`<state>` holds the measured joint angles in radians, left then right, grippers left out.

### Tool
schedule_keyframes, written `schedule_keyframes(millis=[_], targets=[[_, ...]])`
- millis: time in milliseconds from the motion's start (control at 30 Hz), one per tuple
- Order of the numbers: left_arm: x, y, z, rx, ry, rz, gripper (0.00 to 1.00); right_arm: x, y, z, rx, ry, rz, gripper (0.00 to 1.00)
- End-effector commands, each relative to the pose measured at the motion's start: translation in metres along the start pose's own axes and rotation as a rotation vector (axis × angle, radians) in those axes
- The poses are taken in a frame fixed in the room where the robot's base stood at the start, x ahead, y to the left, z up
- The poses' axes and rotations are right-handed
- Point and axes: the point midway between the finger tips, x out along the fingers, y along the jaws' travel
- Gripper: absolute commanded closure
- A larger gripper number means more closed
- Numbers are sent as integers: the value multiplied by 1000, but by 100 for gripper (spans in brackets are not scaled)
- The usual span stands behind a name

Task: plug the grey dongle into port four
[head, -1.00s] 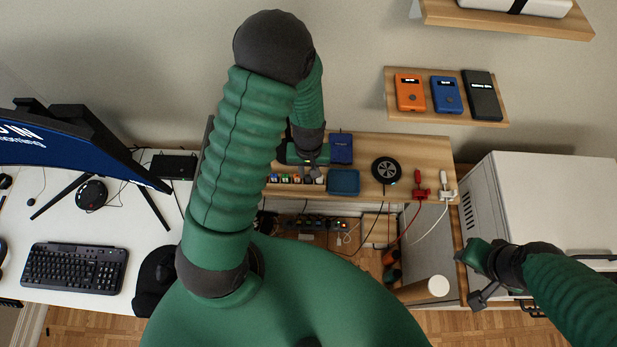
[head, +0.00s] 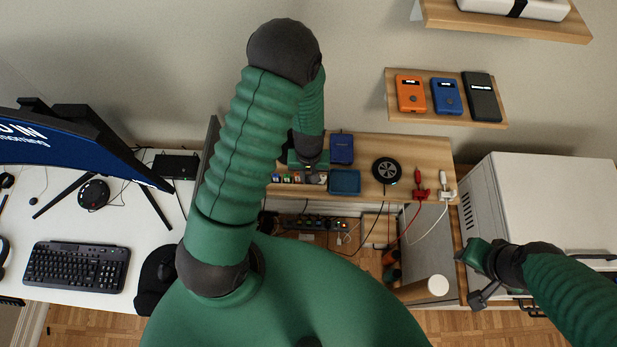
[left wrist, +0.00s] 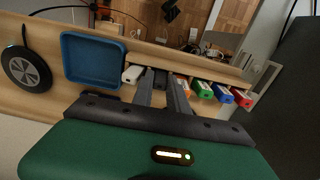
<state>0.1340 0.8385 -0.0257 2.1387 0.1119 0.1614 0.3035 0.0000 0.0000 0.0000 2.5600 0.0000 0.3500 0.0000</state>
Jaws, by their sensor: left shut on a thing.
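In the left wrist view, my left gripper (left wrist: 162,98) is shut on a dark grey dongle (left wrist: 160,77), which shows between its two fingers. The dongle is in a row with a white one (left wrist: 132,74) on one side and orange (left wrist: 183,85), green (left wrist: 203,90), blue (left wrist: 223,94) and red (left wrist: 242,99) ones on the other. In the head view, my left gripper (head: 313,173) is over the right end of this row and hides part of it. I cannot make out port four. My right gripper (head: 478,275) is low at the right, its jaw opening unclear.
A blue tray (head: 344,182) stands close beside the row, with a dark blue box (head: 341,148) behind it. A round black device (head: 386,170) and red (head: 421,191) and white (head: 447,192) plugs are farther right. A power strip (head: 312,222) is below the shelf.

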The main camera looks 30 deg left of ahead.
Motion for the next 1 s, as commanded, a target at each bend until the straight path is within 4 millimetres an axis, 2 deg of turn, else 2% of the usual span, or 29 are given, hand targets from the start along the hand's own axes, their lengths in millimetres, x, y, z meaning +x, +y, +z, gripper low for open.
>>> schedule_keyframes(millis=[33,167,400,900,933,1000], targets=[[4,1,6,5,-12,-1,100,2,0,0,0,0,0,64],[-1,1,5,6,-12,-1,100,5,0,1,0,0,0,64],[-34,1,4,5,-3,1,100,13,0,3,0,0,0,64],[-43,0,113,8,-4,-1,100,34,0,8,0,0,0,64],[-52,-1,113,5,-8,-4,100,17,0,4,0,-1,0,64],[-55,0,114,4,-9,-6,100,0,0,0,0,0,0,64]])
